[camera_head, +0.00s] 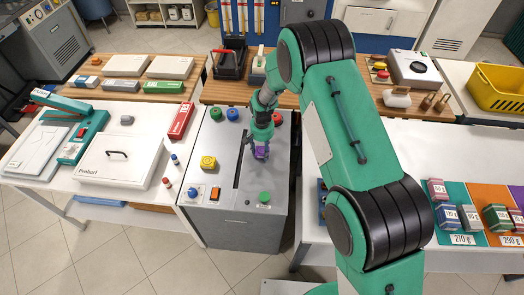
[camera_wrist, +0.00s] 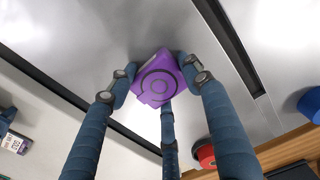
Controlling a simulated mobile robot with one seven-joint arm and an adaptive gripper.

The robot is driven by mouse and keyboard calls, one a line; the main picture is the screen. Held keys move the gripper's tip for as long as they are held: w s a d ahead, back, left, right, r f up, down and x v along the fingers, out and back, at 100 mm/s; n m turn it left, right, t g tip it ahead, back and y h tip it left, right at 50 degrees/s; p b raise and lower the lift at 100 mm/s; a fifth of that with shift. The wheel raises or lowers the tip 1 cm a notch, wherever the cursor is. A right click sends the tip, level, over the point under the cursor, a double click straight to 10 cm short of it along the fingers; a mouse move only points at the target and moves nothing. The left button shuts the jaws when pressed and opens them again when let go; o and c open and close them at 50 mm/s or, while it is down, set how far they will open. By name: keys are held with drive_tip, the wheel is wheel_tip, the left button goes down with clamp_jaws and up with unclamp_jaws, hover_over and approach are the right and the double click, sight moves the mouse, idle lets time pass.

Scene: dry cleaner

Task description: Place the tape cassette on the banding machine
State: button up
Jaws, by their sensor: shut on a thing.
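The tape cassette (camera_head: 261,153) is a small purple block with a ring mark, seen from the ring side in the wrist view (camera_wrist: 157,82). My gripper (camera_head: 262,146) is shut on it, with blue fingers on both sides and one below it in the wrist view (camera_wrist: 158,66). The banding machine (camera_head: 232,225) is a grey cabinet with a metal top and a dark slot. The cassette is over the right part of that top, right of the slot. I cannot tell whether it touches the top.
Colored knobs, including a yellow one (camera_head: 208,162) and a green one (camera_head: 264,197), stand on the machine top. My arm hides much of the right side.

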sight(262, 150)
drive_tip(key=o, duration=1.2)
drive_tip(key=shift+f, duration=0.1)
drive_tip(key=shift+c, duration=0.2)
wheel_tip(262, 150, up, 12)
drive_tip(key=shift+p, duration=0.45)
drive_tip(key=shift+r, duration=0.2)
